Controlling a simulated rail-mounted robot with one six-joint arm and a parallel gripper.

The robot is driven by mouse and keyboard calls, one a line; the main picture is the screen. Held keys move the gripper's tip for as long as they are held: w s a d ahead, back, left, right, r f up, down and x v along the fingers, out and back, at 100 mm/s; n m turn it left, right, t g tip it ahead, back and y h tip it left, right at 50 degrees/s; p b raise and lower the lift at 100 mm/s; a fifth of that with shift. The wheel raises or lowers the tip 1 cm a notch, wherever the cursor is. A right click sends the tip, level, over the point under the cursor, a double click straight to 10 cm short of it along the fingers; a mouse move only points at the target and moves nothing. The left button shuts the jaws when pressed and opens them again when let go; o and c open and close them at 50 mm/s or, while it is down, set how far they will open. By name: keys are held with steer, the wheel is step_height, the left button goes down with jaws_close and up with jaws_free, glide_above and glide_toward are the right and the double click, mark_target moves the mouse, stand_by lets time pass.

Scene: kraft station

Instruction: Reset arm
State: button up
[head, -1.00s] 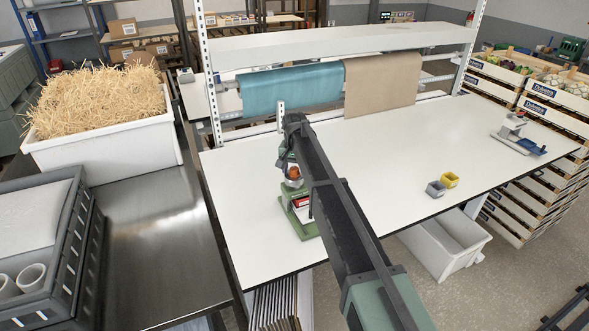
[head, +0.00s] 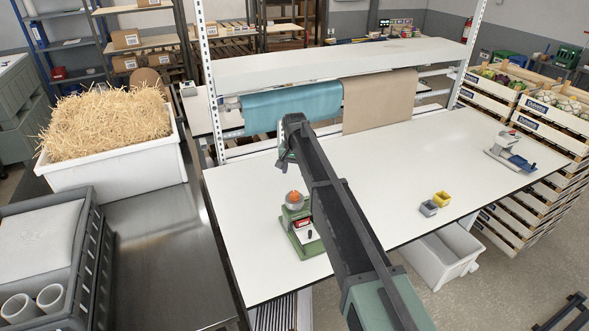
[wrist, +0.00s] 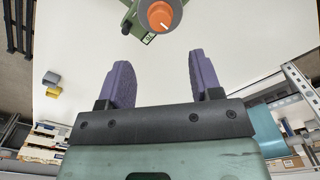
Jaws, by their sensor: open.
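My gripper (wrist: 160,82) is open and empty in the wrist view, its two purple fingers apart over the white table. In the head view its fingers are hidden and only my arm shows, reaching over the table. A green device with an orange knob (head: 295,197) stands on the white table (head: 245,215), left of my arm. The orange knob also shows at the top of the wrist view (wrist: 160,14), beyond the fingertips and apart from them.
Teal (head: 290,107) and brown (head: 378,100) paper rolls hang at the table's back. Small grey (head: 428,208) and yellow (head: 442,199) bins and a grey-blue device (head: 511,152) stand to the right. A straw-filled white tub (head: 120,170) stands at left. The middle right of the table is clear.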

steer(key=s+d+f+b, duration=0.7)
steer(key=s+d, duration=0.1)
steer(key=s, duration=0.4)
steer(key=s+d+f+n+b, duration=0.1)
steer(key=s+d+f+b, duration=0.6)
steer(key=s, duration=0.6)
steer(key=s+d+f+n+b, duration=0.1)
steer(key=s+d+f+b, duration=0.6)
steer(key=s, duration=0.5)
steer(key=shift+s+d+f, duration=0.15)
steer(key=shift+s+d, duration=0.05)
steer(key=shift+d, duration=0.65)
